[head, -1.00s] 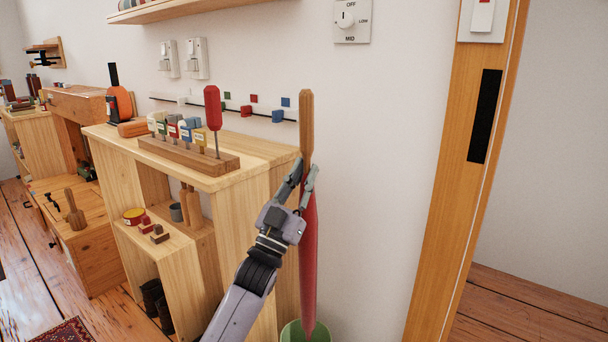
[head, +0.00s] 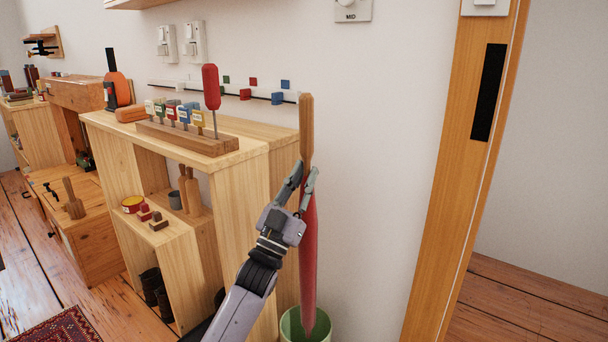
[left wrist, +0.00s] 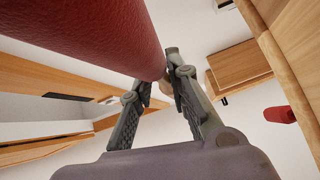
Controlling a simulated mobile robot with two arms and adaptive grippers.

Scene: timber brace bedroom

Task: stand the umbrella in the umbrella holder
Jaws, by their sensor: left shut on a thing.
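The umbrella (head: 309,265) has a red closed canopy and a wooden handle. It hangs upright beside the white wall in the head view. My left gripper (head: 304,175) is shut on it around the bottom of the handle. The umbrella holder (head: 287,324) is a green round bin at the bottom edge of the head view, partly cut off. The umbrella's lower end lines up with its opening; I cannot tell how deep it is inside. In the left wrist view the red canopy (left wrist: 85,35) crosses the top left, by my gripper's fingers (left wrist: 165,85). My right gripper is not in view.
A wooden shelf unit (head: 235,205) stands close left of the holder, with a screwdriver rack (head: 185,138) on top. A wooden door frame (head: 455,190) is at the right. A patterned rug (head: 60,328) lies at the lower left.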

